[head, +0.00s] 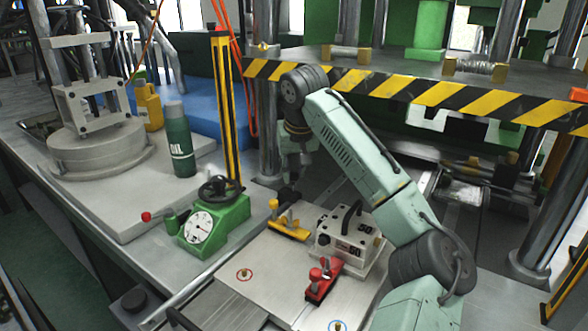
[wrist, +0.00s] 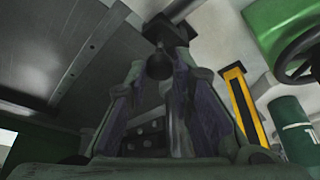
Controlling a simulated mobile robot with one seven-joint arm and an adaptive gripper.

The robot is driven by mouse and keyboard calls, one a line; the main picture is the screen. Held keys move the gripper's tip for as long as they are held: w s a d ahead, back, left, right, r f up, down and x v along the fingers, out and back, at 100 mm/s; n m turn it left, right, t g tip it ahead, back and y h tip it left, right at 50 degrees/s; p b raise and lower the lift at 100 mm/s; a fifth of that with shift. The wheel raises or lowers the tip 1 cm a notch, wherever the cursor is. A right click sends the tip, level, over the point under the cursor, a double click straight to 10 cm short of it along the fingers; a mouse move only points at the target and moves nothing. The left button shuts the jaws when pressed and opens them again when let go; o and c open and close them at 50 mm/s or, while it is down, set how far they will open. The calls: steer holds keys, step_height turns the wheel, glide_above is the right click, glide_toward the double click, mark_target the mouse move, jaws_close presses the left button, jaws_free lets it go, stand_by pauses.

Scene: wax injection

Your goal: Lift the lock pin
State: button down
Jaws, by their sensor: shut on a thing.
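My gripper (head: 292,168) hangs down from my bent arm beside the press column in the head view. In the wrist view, the two fingers of my gripper (wrist: 163,72) close in on a dark, rounded knob, which looks like the lock pin (wrist: 159,62). It sits between the fingertips, against a small dark square block (wrist: 169,30) on a grey surface. The wrist view is dim, and the finger contact is hard to make out. I cannot tell whether the pin is raised. The pin is not distinguishable in the head view.
A green dial gauge box (head: 213,224) with a handwheel and an oil bottle (head: 179,140) stand to the left. A grey weight block (head: 347,238), a red clamp (head: 323,279) and a yellow clamp (head: 289,217) sit in front. A striped beam (head: 400,88) crosses above at right.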

steer(key=c, duration=1.7)
jaws_free()
steer(key=shift+r, duration=0.3)
steer(key=o, duration=0.3)
steer(key=shift+f, duration=0.1)
steer(key=v, duration=1.2)
